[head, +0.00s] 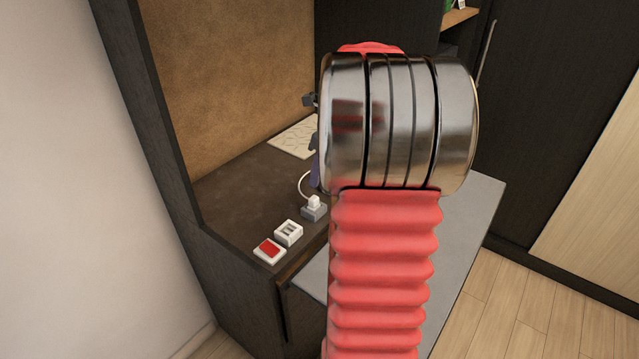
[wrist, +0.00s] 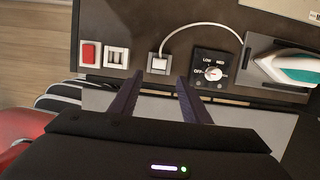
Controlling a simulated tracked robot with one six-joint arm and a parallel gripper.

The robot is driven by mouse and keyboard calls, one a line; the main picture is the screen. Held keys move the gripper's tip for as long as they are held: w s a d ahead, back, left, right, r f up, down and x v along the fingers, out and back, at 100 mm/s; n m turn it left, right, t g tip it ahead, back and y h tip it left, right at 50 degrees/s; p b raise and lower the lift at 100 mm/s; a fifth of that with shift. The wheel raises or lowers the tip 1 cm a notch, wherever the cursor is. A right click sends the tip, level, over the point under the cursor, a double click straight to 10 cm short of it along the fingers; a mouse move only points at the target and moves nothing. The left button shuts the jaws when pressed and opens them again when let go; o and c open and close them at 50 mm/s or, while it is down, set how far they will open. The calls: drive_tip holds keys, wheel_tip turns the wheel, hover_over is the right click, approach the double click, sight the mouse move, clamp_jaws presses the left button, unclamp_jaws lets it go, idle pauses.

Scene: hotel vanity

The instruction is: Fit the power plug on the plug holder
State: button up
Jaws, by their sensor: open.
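The white power plug (head: 313,202) sits upright on a small grey block (head: 318,214) on the dark counter. A white cable runs from the plug, which also shows in the wrist view (wrist: 160,63). Left of it is a white block with two dark slots (wrist: 117,56), also in the head view (head: 288,233). I cannot tell which block is the plug holder. My gripper (wrist: 158,90) is open and empty in the wrist view. Its dark fingers point toward the plug, one to each side, apparently short of it. In the head view my arm hides most of the gripper.
A red switch on a white base (wrist: 90,55) is at the left. A dark dial panel (wrist: 212,70) lies right of the plug. A white and teal iron (wrist: 282,60) rests farther right, where the cable leads. A side wall (head: 150,90) bounds the counter.

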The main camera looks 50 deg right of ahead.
drive_tip(key=shift+v, duration=1.65)
drive_tip(key=s+a+n+t, duration=0.1)
drive_tip(key=s+a+n, duration=0.2)
drive_tip(key=a+n, duration=0.8)
drive_tip(key=s+a+r+n, duration=0.1)
drive_tip(key=s+a+n, duration=0.3)
drive_tip(key=a+n, duration=0.8)
drive_tip(key=s+a+r+n+t, duration=0.1)
drive_tip(key=s+a+n, duration=0.3)
drive_tip(key=a+n, duration=0.8)
drive_tip(key=a, duration=0.3)
drive_tip(key=shift+a+t, duration=0.2)
drive_tip(key=shift+t, duration=0.1)
